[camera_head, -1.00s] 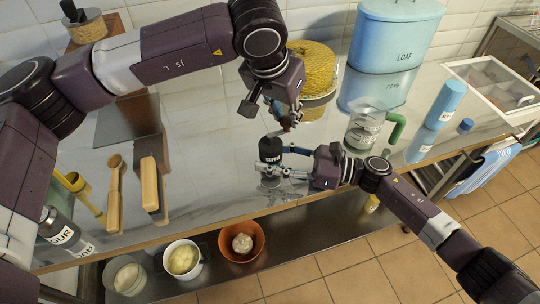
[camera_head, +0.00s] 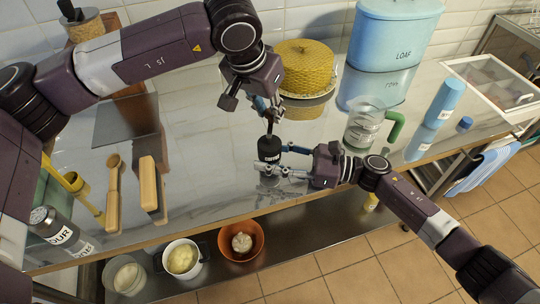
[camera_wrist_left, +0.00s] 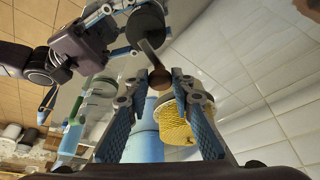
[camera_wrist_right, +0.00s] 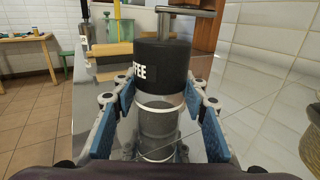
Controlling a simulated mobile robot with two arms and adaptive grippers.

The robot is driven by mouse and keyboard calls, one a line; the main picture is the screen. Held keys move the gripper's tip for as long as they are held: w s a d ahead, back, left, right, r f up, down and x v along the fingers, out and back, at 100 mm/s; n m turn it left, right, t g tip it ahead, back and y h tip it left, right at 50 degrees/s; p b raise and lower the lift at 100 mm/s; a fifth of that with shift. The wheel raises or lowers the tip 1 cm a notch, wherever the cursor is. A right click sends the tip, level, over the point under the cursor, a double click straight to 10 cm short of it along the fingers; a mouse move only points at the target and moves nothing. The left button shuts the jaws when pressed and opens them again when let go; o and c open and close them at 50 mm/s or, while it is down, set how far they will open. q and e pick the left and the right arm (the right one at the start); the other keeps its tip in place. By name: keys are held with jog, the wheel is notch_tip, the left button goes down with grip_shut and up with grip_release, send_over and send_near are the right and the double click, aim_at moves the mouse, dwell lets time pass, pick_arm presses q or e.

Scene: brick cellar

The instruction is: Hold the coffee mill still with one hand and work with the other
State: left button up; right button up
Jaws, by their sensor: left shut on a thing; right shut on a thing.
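The coffee mill (camera_head: 270,146) stands upright on the shiny counter, with a black top lettered in white. In the right wrist view its top (camera_wrist_right: 160,62) sits above a clear lower body, with a metal crank (camera_wrist_right: 186,12) on top. My right gripper (camera_head: 277,160) is shut on the mill's body from the right. My left gripper (camera_head: 267,110) is above the mill, shut on the crank's knob. In the left wrist view the brown knob (camera_wrist_left: 160,79) lies between the fingertips, with the crank arm running up to the mill's black top (camera_wrist_left: 146,24).
A glass jug (camera_head: 364,126) with a green handle stands right of the mill. A yellow woven dome (camera_head: 306,66) and a blue LOAF bin (camera_head: 398,36) are behind. A wooden block (camera_head: 148,182) lies left. Bowls, including an orange one (camera_head: 257,236), sit on the lower shelf.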

pick_arm(q)
jog(key=shift+a, duration=0.55)
jog(key=shift+d+r, duration=0.1)
jog(key=shift+s+a+r, duration=0.15)
jog(key=shift+s+a, duration=0.1)
jog(key=shift+a, duration=0.25)
jog(key=shift+s+a+r, duration=0.15)
jog(key=shift+s+a, duration=0.1)
jog(key=shift+a, duration=0.25)
jog(key=shift+s+a+r, duration=0.15)
jog(key=shift+s+a, duration=0.15)
jog(key=shift+s, duration=0.2)
jog(key=shift+s+a+r, duration=0.15)
jog(key=shift+s+a, duration=0.1)
jog(key=shift+s, duration=0.2)
